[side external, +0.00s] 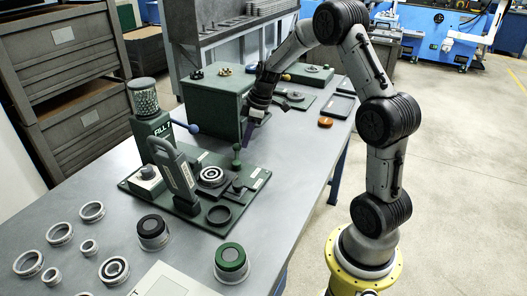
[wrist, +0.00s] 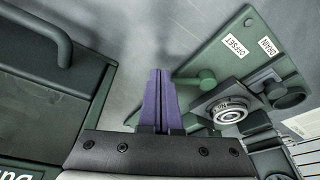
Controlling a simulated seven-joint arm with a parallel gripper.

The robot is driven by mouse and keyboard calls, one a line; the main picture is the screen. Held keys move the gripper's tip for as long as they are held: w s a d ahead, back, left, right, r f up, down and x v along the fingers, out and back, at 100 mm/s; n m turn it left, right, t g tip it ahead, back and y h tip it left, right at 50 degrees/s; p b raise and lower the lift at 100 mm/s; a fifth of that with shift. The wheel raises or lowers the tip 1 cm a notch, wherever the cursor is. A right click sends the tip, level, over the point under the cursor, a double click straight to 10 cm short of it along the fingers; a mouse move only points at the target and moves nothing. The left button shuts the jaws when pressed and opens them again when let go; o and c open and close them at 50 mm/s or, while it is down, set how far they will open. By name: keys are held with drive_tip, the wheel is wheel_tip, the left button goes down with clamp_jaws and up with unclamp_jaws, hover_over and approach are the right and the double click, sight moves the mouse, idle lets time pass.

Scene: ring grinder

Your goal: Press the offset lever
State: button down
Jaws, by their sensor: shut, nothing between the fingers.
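The green-knobbed offset lever (wrist: 207,78) stands on the green base plate beside the white OFFSET label (wrist: 234,53) in the wrist view. In the side view a green-knobbed lever (side external: 236,155) stands upright at the plate's back edge. My gripper (wrist: 160,72) has purple fingers pressed together with nothing between them. In the wrist view they lie left of the green knob, with a gap in the picture. In the side view my gripper (side external: 248,135) hangs above and behind the lever, close to the green cabinet.
A green cabinet (side external: 216,106) stands just left of my gripper. The plate also holds a ringed bearing (side external: 211,175), a FILL column (side external: 153,135) and a DRAIN label (wrist: 266,46). Loose rings and cups lie on the front of the table. An orange puck (side external: 325,122) lies at right.

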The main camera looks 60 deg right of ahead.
drive_tip(key=s+d, duration=0.1)
drive_tip(key=s+d+r, duration=0.1)
drive_tip(key=s, duration=0.1)
drive_tip(key=shift+s+d, duration=0.25)
drive_tip(key=shift+s, duration=0.05)
drive_tip(key=v, duration=0.9)
drive_tip(key=shift+r, duration=0.4)
drive_tip(key=shift+w, duration=0.15)
